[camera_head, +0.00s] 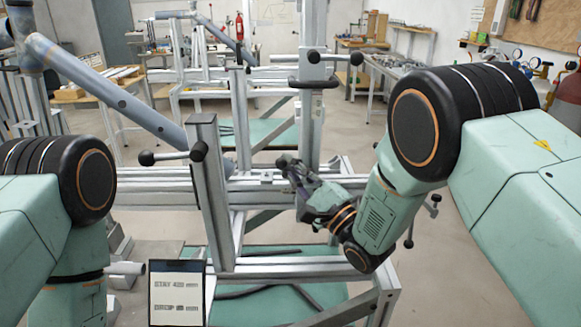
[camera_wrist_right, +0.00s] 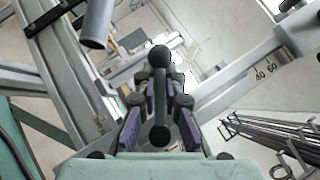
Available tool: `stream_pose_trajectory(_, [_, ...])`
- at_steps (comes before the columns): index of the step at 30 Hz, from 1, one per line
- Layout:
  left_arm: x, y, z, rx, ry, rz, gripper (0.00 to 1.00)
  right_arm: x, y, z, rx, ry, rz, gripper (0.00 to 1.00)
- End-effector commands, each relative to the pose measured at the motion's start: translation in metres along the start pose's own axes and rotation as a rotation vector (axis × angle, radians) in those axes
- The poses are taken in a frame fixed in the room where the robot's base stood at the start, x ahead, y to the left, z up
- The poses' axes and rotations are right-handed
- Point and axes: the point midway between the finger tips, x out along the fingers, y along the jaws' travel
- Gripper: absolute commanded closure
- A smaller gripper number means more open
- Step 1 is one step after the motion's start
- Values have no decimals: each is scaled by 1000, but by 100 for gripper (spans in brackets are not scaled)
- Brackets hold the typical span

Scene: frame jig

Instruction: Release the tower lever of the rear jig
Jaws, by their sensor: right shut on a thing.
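My right gripper (camera_head: 288,165) reaches in front of the jig's horizontal rails in the head view. In the right wrist view its purple-padded fingers (camera_wrist_right: 159,105) are shut on a grey lever bar (camera_wrist_right: 159,88) with a black ball at each end. In the head view the gripper mostly hides this lever. Other ball-ended levers show: one on the tall upright post (camera_head: 335,58), one on the shorter front post (camera_head: 172,156), and one at the lower right (camera_head: 421,222). My left gripper is out of view.
The aluminium jig frame (camera_head: 275,268) stands close around my right gripper. A sign (camera_head: 177,293) stands at the front. A grey-blue tube (camera_head: 110,92) slants across the left. Benches (camera_head: 385,65) line the back, with bare floor at the right.

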Motion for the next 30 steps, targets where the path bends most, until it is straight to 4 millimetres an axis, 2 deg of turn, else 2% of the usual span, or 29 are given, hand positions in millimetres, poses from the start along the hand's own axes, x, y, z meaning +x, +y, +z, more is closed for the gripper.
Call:
stream_pose_trajectory(1, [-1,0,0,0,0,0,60,-1,5,5,13,-13,5,100])
stream_pose_trajectory(16, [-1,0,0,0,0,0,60,-1,3,4,26,-14,-10,100])
stream_pose_trajectory(17, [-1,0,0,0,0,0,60,-1,3,4,26,-15,-10,90])
stream_pose_trajectory(24, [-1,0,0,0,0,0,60,0,1,4,23,-15,-14,69])
stream_pose_trajectory(30, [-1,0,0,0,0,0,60,0,0,3,21,-10,-16,67])
